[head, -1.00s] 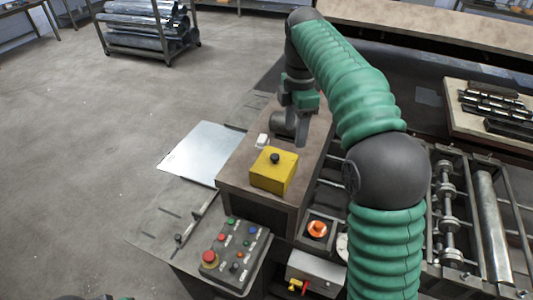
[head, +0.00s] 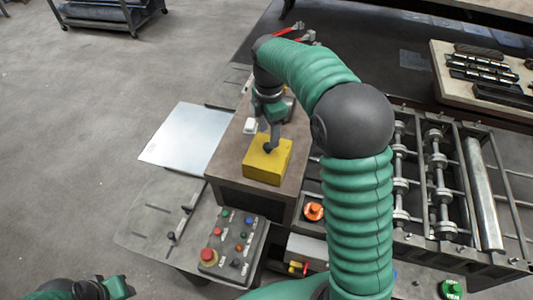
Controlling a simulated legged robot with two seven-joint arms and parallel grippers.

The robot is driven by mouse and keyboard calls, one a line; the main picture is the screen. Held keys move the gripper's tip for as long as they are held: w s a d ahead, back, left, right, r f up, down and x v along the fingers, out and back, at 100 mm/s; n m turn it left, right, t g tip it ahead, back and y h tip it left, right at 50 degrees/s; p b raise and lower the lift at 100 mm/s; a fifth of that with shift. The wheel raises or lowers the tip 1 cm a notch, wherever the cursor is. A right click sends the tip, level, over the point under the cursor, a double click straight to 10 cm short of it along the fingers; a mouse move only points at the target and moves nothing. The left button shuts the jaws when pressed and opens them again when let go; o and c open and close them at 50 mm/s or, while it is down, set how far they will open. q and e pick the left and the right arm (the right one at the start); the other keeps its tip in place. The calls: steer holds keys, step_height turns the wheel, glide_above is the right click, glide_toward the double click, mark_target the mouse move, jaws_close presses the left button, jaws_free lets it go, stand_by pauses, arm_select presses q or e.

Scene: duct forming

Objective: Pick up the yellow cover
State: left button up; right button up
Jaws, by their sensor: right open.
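The yellow cover (head: 266,164) is a box-shaped piece with a dark knob on top, sitting on the brown bench top (head: 226,165) in the middle of the head view. My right gripper (head: 268,143) points down at the knob, with its fingers over or around it; I cannot tell whether they touch it. The gripper hides most of the knob. My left gripper (head: 118,287) shows at the bottom left, far from the cover; its jaw opening is not clear.
A control panel (head: 231,245) with coloured buttons stands in front of the bench. A metal sheet (head: 188,136) lies to the left. An orange knob (head: 314,211) is right of the bench. Roller machinery (head: 440,185) fills the right. A small white block (head: 250,126) lies behind the cover.

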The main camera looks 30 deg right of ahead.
mark_target(268, 145)
steer(key=f+p, duration=0.1)
steer(key=f, duration=0.2)
steer(key=shift+s+f, duration=0.2)
steer(key=shift+s+a+r, duration=0.1)
steer(key=shift+s+a, duration=0.2)
steer(key=shift+s, duration=0.15)
steer(key=shift+a, duration=0.1)
steer(key=shift+c, duration=0.6)
steer(key=shift+w+a, duration=0.1)
steer(key=shift+w, duration=0.05)
steer(key=shift+c, duration=1.2)
steer(key=shift+w, duration=0.35)
steer(key=c, duration=0.5)
steer(key=shift+c, duration=1.1)
arm_select(q)
steer(key=shift+v, duration=1.15)
arm_select(e)
steer(key=shift+s+d, duration=0.25)
steer(key=shift+d, duration=0.1)
jaws_close()
steer(key=shift+w+a, duration=0.1)
steer(key=shift+a, duration=0.1)
steer(key=shift+d, duration=0.1)
